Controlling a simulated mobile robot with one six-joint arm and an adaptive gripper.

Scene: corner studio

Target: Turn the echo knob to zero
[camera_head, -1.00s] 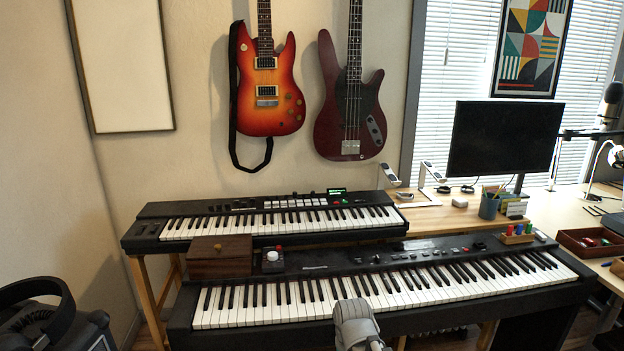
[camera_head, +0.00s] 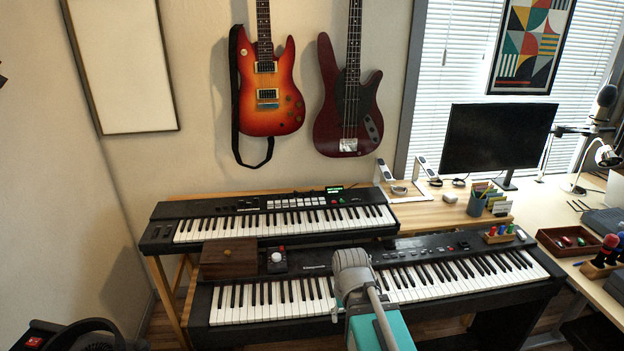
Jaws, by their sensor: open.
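A small dark unit (camera_head: 277,266) with a round white knob (camera_head: 276,257) and a red button (camera_head: 281,248) sits at the back left of the front keyboard (camera_head: 225,308), beside a wooden box. No echo label is readable, so I cannot tell whether this white knob is the echo knob, and its setting is too small to read. Smaller controls show on the front keyboard's panel (camera_head: 425,254) and on the rear keyboard (camera_head: 320,203). A grey rounded link of my arm stands in front of the front keyboard, right of the white knob, hiding some keys. My gripper's fingers do not show.
The wooden box (camera_head: 229,258) stands left of the unit. Colored items in a small holder (camera_head: 498,236) sit at the front keyboard's right end. A desk with a monitor (camera_head: 495,138), a pen cup (camera_head: 475,205) and a tray (camera_head: 553,246) is at right. Guitars (camera_head: 270,85) hang behind.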

